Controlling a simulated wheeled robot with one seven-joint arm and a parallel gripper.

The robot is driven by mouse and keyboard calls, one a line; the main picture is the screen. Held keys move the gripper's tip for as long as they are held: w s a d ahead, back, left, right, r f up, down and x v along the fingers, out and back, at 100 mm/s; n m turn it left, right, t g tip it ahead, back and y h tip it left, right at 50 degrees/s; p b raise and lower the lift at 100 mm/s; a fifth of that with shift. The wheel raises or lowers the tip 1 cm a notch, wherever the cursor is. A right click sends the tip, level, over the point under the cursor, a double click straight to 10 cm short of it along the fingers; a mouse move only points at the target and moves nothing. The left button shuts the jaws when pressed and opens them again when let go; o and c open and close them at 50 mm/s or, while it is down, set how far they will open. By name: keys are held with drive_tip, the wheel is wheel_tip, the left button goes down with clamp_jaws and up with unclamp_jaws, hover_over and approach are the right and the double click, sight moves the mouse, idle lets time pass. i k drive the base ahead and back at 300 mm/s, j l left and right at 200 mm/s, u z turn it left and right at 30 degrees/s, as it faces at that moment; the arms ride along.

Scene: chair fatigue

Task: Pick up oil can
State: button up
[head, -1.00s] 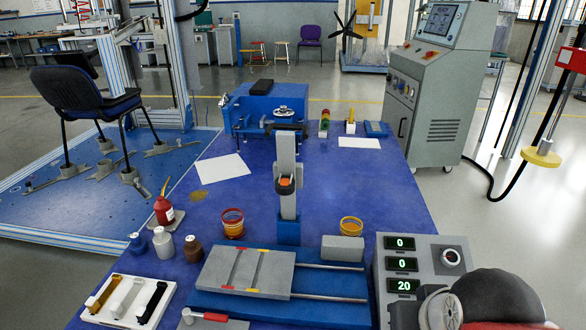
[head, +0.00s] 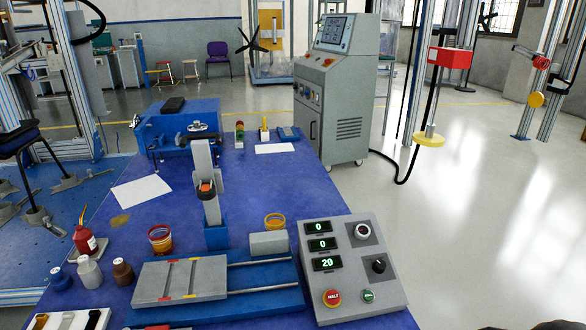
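The oil can (head: 85,241) is a small red can with a white label and a thin yellow spout. It stands upright on the left edge of the blue table (head: 290,185) in the head view. My gripper is not in view. Only a dark sliver of what looks like my arm shows at the bottom right edge, far from the can.
Blue, white and brown bottles (head: 89,271) stand in front of the can. A red-and-yellow ring stack (head: 161,238) is to its right. A grey slide fixture (head: 180,277) and a control box (head: 350,270) fill the table front. Floor on the right is clear.

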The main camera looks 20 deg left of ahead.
sight(86, 229)
drive_tip(key=i+l+z, duration=0.2)
drive_tip(key=z, duration=0.25)
drive_tip(key=i+l+z, duration=0.25)
drive_tip(key=z, duration=0.25)
drive_tip(key=i+l+z, duration=0.2)
drive_tip(key=z, duration=0.25)
drive_tip(key=i+u, duration=0.45)
drive_tip(key=i, duration=0.2)
drive_tip(key=i+l+u, duration=0.25)
drive_tip(key=i+u, duration=0.2)
drive_tip(key=i, duration=0.2)
drive_tip(key=i+j+u, duration=0.25)
drive_tip(key=u, duration=0.2)
drive_tip(key=i+u, duration=0.85)
drive_tip(key=i+l+u, duration=0.15)
drive_tip(key=i+u, duration=0.3)
drive_tip(key=i+l+u, duration=0.3)
drive_tip(key=u, duration=0.15)
drive_tip(key=i+u, duration=0.2)
drive_tip(key=u, duration=0.25)
drive_tip(key=i+u, duration=0.2)
drive_tip(key=u, duration=0.25)
drive_tip(key=i+u, duration=0.2)
drive_tip(key=u, duration=0.3)
drive_tip(key=i+l+u, duration=0.15)
drive_tip(key=u, duration=0.3)
drive_tip(key=i+l+u, duration=0.15)
drive_tip(key=u, duration=0.7)
